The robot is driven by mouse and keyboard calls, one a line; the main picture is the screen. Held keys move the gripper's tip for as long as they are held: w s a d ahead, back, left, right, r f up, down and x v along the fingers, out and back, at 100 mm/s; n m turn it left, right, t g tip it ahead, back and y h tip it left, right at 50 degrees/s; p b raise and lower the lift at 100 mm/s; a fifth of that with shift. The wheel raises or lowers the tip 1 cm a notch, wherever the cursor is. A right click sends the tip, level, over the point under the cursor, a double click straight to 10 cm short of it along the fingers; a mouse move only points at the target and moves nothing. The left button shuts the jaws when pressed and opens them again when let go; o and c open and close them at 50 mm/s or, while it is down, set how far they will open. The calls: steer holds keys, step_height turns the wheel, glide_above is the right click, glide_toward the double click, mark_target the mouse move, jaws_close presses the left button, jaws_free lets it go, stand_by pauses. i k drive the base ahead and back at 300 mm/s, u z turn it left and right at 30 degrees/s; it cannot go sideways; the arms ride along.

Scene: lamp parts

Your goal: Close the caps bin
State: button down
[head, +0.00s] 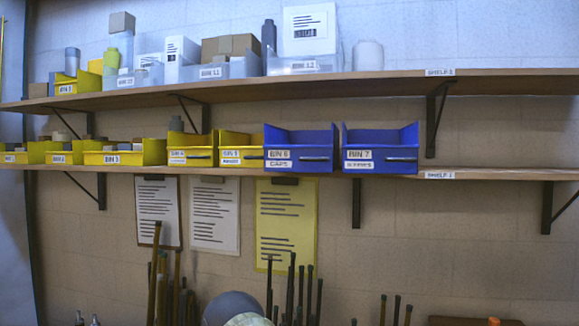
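The caps bin (312,163) is a blue open-topped bin on the lower shelf, right of the yellow bins. Its front labels read BIN 6 and CAPS, and a dark handle runs across the front. Its back and side walls show above the front; its contents are hidden. I cannot tell how far forward it stands from this view. A similar blue bin, BIN 7 (405,167), stands just to its right with a narrow gap between them; its lower label is too blurred to read. My gripper is not in view.
Several yellow bins (112,158) line the lower shelf (490,173) at left; the shelf's right part is clear. The upper shelf (400,78) carries bins and boxes. Clipboards (286,215) hang below, and several upright rods (291,290) rise at the bottom.

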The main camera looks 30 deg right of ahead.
mark_target(314, 151)
steer(key=z, duration=0.85)
steer(key=k, duration=1.1)
steer(key=z, duration=0.65)
steer(key=i, duration=0.65)
